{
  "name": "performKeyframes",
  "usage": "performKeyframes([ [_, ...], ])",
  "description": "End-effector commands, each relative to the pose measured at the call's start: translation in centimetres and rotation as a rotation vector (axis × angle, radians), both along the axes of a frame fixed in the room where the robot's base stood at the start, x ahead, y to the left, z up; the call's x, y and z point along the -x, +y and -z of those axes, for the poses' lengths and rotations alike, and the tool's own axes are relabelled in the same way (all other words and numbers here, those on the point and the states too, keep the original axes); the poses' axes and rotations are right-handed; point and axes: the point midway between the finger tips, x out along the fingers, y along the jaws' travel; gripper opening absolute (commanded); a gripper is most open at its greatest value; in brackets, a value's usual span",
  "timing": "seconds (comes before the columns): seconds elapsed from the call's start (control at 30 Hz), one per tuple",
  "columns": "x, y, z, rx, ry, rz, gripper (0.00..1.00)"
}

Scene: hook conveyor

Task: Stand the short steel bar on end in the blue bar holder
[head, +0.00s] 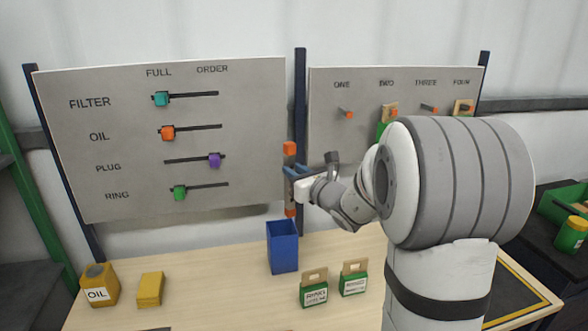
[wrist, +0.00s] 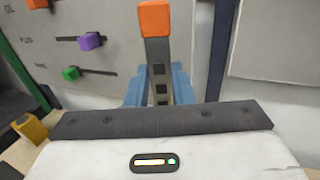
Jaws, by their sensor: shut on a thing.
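The short steel bar (head: 290,187) has orange ends and hangs upright in the air. In the wrist view the bar (wrist: 160,58) rises between my blue fingers, with one orange end at the top and dark square marks down its face. My gripper (head: 294,171) is shut on it near the middle; the gripper also shows in the wrist view (wrist: 159,88). The blue bar holder (head: 283,248) is an open-topped box standing on the table. In the head view the bar's lower end is just above the holder's rim; the gap in depth cannot be told.
The wooden table (head: 220,270) holds a yellow oil can (head: 98,285), a yellow block (head: 150,289) and two green-white boxes (head: 314,288) (head: 354,278) right of the holder. Behind stand a slider board (head: 240,130) and a hook board (head: 335,140), with a dark post (head: 300,90) between them.

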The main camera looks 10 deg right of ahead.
Motion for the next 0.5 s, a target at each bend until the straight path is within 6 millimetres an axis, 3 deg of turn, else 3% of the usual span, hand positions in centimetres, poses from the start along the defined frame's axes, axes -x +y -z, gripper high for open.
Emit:
performKeyframes([
  [0.5, 0.0, 0.2, 4.5, -0.001, -0.002, -0.002, 0.00],
])
